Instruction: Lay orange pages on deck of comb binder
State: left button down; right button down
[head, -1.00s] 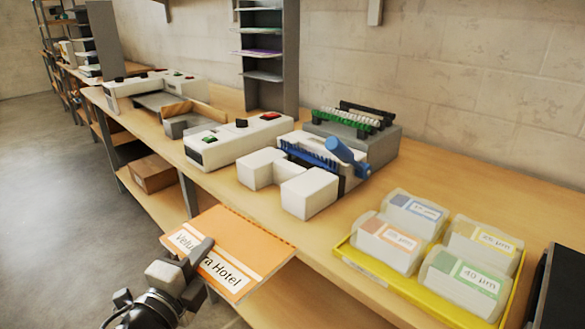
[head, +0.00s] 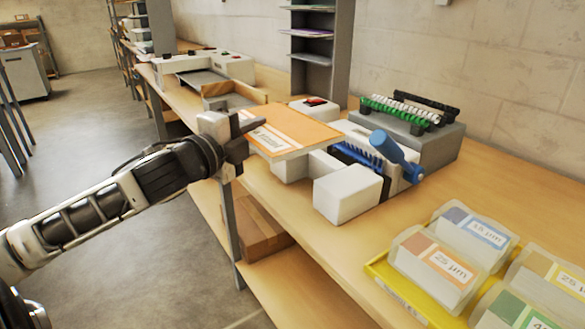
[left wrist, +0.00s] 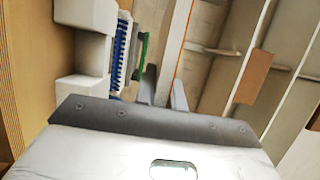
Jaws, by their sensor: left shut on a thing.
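The orange pages (head: 290,131) are a flat stack with an orange cover and white label bands. My left gripper (head: 246,137) is shut on their left end and holds them about level, over the white blocks at the binder's left. In the left wrist view the pages (left wrist: 180,45) show edge-on as a thin orange and white strip between the fingers. The comb binder (head: 405,172) is white, with a blue comb (head: 357,157) and a blue lever handle (head: 394,153). The pages hide part of its left side; I cannot tell whether they touch it. My right gripper is not in view.
A yellow tray (head: 374,271) with several labelled pouch boxes is at the front right. A grey rack of green, white and black combs (head: 430,140) stands behind the binder. The laminator (head: 203,65) and a wooden tray are farther left. Bare table lies before the binder.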

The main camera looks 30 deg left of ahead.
pick_arm(q)
jog(key=shift+w+d+f, duration=0.4)
jog(key=shift+w+f, duration=1)
jog(key=shift+f, duration=0.35)
jog(key=shift+w+d+f, duration=0.45)
jog(key=shift+w+f, duration=0.95)
jog(key=shift+f, duration=0.35)
jog(key=shift+w+d+f, duration=0.4)
jog(key=shift+w+f, duration=1)
jog(key=shift+f, duration=0.35)
